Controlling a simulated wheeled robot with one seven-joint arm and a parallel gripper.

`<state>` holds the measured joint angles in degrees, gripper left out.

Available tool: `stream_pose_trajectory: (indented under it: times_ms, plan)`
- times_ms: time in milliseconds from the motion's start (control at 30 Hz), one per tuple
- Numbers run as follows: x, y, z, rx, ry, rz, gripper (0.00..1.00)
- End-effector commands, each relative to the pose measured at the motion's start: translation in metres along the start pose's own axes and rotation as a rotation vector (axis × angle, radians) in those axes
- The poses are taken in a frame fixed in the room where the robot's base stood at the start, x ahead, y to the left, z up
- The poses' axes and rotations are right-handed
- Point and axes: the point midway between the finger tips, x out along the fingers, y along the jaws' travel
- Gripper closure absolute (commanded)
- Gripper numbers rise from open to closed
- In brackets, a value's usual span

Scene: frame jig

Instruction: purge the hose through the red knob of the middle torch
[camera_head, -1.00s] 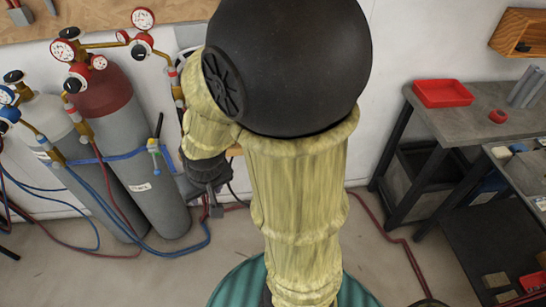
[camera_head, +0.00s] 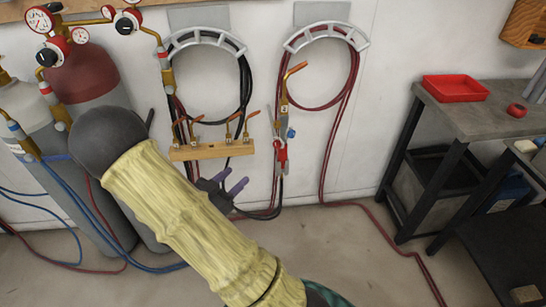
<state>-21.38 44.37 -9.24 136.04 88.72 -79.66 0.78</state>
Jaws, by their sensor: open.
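My gripper (camera_head: 231,181) is open and empty. Its two purple-tipped fingers point right, just below the wooden rack. A torch (camera_head: 284,92) with an orange-copper tip hangs upright on the wall, right of the gripper and apart from it. It has a blue knob (camera_head: 291,133) and a red part (camera_head: 281,152) low on its body; I cannot tell whether that part is the red knob. Several copper tips (camera_head: 234,121) stand on the wooden rack (camera_head: 210,151). I cannot tell which torch is the middle one.
Red hose (camera_head: 352,78) and black hose (camera_head: 246,80) hang on wall hooks. Gas cylinders (camera_head: 88,75) with gauges stand at left, partly behind my arm. A grey bench (camera_head: 470,118) with a red tray (camera_head: 455,88) stands at right. Red hose crosses the floor.

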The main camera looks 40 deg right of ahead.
Motion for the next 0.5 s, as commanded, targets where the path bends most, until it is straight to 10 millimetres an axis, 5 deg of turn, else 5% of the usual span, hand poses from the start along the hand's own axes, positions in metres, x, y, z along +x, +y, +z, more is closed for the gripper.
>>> stream_pose_trajectory:
  times_ms: [500]
  plan:
    - [0.0012, 0.0089, -0.0023, -0.009, 0.07, 0.046, 0.55]
